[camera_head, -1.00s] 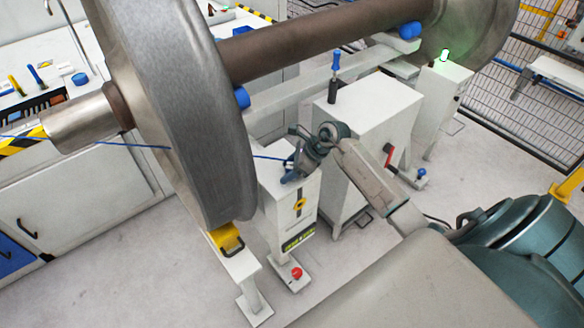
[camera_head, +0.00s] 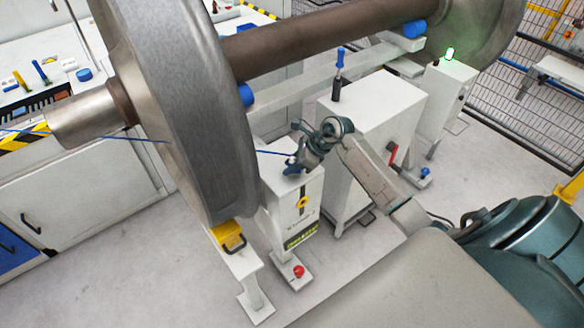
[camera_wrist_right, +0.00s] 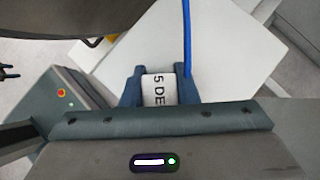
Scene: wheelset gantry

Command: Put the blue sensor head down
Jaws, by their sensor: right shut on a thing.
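The blue sensor head (camera_head: 291,171) is in my right gripper (camera_head: 296,168), just over the top of a white pedestal (camera_head: 275,178) beside the large wheel. The gripper mostly hides it in the head view. In the right wrist view, a white label (camera_wrist_right: 157,89) reading "5 DE" shows between the blue-grey fingers, with a blue cable (camera_wrist_right: 187,40) running up from beside it. A white top (camera_wrist_right: 225,50) lies beneath. I cannot tell whether the sensor head touches the pedestal. My left gripper is not in view.
The wheelset's near wheel (camera_head: 185,100) stands close left of my right gripper. A white cabinet (camera_head: 375,105) with a blue-handled tool (camera_head: 339,70) stands just right. A yellow wheel chock (camera_head: 228,235) and a red button (camera_head: 299,271) are lower down.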

